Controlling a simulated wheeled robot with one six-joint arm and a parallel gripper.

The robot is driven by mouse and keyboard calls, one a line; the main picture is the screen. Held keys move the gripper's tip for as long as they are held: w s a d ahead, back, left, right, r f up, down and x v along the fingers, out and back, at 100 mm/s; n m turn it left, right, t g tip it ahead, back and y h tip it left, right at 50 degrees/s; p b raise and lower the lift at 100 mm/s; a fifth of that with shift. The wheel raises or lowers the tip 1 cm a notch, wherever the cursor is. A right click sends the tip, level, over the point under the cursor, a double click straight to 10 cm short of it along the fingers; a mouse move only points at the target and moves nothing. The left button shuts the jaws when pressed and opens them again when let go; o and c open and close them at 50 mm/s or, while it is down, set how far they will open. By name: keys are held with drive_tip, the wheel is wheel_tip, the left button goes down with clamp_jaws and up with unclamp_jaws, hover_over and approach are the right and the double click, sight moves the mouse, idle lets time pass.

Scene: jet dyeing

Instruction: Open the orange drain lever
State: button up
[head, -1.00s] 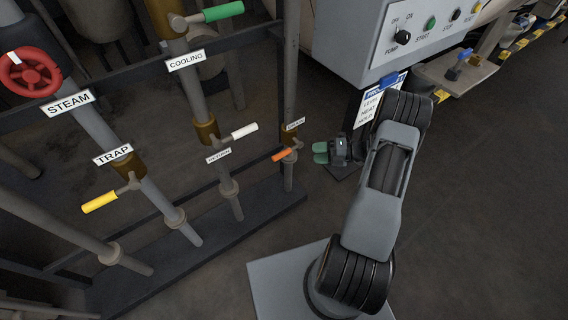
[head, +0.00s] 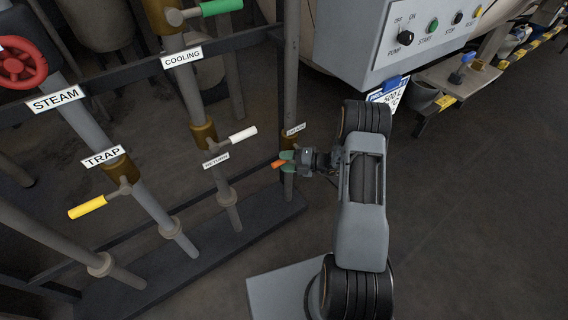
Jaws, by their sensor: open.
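The orange drain lever (head: 278,164) sits low on the right-hand pipe, under a small white label (head: 294,129). Its orange end sticks out to the left and tilts slightly down. My gripper (head: 287,162) has green fingertips and is open. It reaches in from the right at the lever, with one fingertip just above the orange handle and the other just below it. Whether the fingertips touch the handle cannot be told. The lever's pivot is mostly hidden behind the gripper.
A white return lever (head: 243,134), a yellow trap lever (head: 87,207), a green cooling lever (head: 221,7) and a red steam wheel (head: 20,62) sit on neighbouring pipes. A grey control box (head: 385,45) hangs above my arm. Open floor lies to the right.

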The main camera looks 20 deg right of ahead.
drive_tip(key=shift+w+a, duration=0.2)
drive_tip(key=shift+a, duration=0.2)
drive_tip(key=shift+c, duration=0.5)
clamp_jaws()
